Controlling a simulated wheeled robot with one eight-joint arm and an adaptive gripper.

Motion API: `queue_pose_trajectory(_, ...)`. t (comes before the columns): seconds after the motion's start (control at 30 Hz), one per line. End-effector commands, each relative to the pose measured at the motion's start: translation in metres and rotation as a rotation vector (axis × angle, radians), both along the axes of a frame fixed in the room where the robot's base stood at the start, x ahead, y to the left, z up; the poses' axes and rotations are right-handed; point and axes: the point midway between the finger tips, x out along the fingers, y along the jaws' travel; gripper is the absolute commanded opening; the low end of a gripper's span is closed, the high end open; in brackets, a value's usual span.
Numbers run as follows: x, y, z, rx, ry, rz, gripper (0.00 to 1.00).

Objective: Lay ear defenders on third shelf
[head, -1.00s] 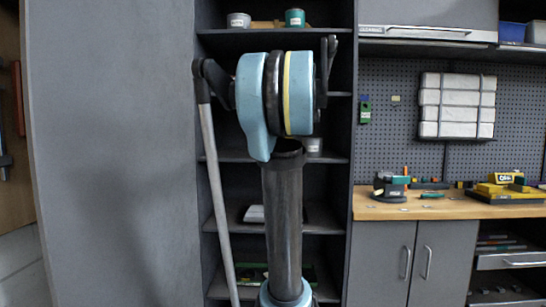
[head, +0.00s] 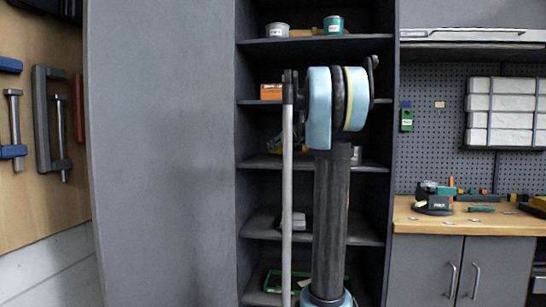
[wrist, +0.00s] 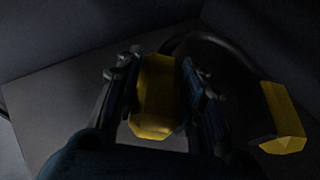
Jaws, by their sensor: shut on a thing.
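In the wrist view, my gripper (wrist: 158,72) is shut on one yellow cup of the ear defenders (wrist: 157,100). The other yellow cup (wrist: 283,118) is to the right, outside the fingers. The dark headband (wrist: 195,38) curves behind. A grey flat surface shows around and behind them; I cannot tell whether the cups touch it. In the head view, my arm stands before the open shelf unit. The third shelf (head: 373,166) is partly hidden by it. A small dark and yellowish shape shows just above that shelf, left of my arm, too small to identify.
Tins (head: 333,25) stand on the top shelf and an orange box (head: 271,91) on the second. A grey object (head: 297,221) and a green tray (head: 272,281) are lower down. A tall grey panel (head: 160,150) flanks the unit's left; a workbench (head: 470,216) is right.

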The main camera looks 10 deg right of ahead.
Motion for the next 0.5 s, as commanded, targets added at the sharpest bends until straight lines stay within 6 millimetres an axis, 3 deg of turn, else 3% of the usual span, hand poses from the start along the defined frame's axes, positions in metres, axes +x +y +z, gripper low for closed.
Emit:
queue_pose_trajectory(0.2,0.026,0.014,0.000,0.000,0.000,0.001,0.02)
queue_pose_trajectory(0.37,0.029,0.015,-0.004,0.000,0.000,0.000,0.02)
queue_pose_trajectory(0.5,0.029,0.015,-0.019,0.000,0.000,0.000,0.02)
